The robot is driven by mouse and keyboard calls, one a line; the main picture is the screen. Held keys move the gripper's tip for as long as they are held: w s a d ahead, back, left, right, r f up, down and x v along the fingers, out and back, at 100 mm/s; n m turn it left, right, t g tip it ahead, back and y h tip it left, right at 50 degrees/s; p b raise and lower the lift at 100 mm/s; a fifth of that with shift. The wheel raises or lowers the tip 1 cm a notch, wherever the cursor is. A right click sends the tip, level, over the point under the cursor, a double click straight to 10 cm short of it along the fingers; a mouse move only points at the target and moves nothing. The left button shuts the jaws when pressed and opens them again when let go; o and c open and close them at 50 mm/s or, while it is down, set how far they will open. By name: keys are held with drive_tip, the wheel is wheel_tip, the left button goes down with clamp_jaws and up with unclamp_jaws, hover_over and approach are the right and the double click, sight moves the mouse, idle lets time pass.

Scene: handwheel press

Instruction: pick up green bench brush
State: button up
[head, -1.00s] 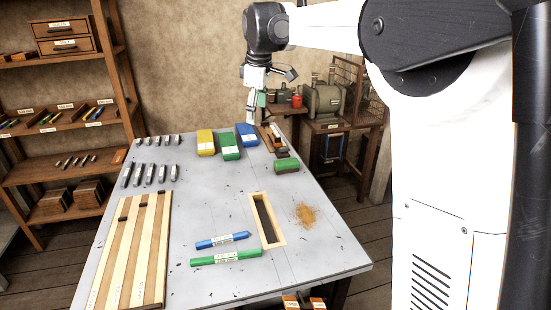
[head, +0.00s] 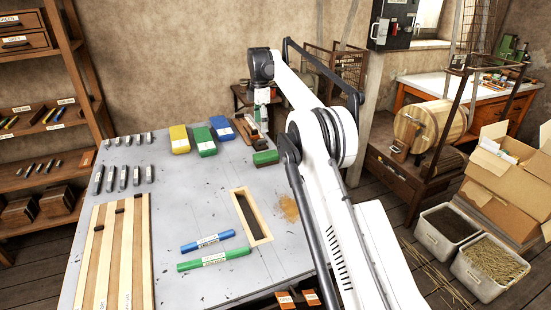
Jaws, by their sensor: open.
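The green bench brush, a short green block (head: 265,157), lies near the far right edge of the grey table (head: 200,275). My gripper (head: 261,122) hangs pointing down at the far right corner of the table, beyond the green block and apart from it. Its jaws are small in this view and appear empty. A longer green box with a white label (head: 203,141) lies to the left, between a yellow box (head: 179,139) and a blue box (head: 222,128).
Wooden pieces (head: 241,132) lie beside my gripper. A wooden frame (head: 262,228), brown crumbs (head: 288,208), blue (head: 207,242) and green (head: 214,258) labelled bars, and wooden strips (head: 113,255) lie nearer. Several grey metal pieces lie at left. The middle of the table is clear.

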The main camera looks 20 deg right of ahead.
sight(266, 154)
drive_tip(key=shift+n, duration=0.3)
drive_tip(key=f, duration=0.3)
drive_tip(key=d+f, duration=0.1)
drive_tip(key=f, duration=0.6)
drive_tip(key=shift+w+d+f, duration=0.15)
drive_tip(key=shift+w+f, duration=0.1)
drive_tip(key=shift+w, duration=0.05)
drive_tip(key=shift+s+d+f+p, duration=0.15)
drive_tip(key=shift+f+p, duration=0.1)
drive_tip(key=shift+f, duration=1.15)
drive_tip(key=shift+s+f+p, duration=0.15)
drive_tip(key=shift+f+p, duration=0.1)
drive_tip(key=shift+f, duration=1.15)
drive_tip(key=c, duration=1.3)
drive_tip(key=shift+c, duration=0.2)
drive_tip(key=shift+r, duration=0.2)
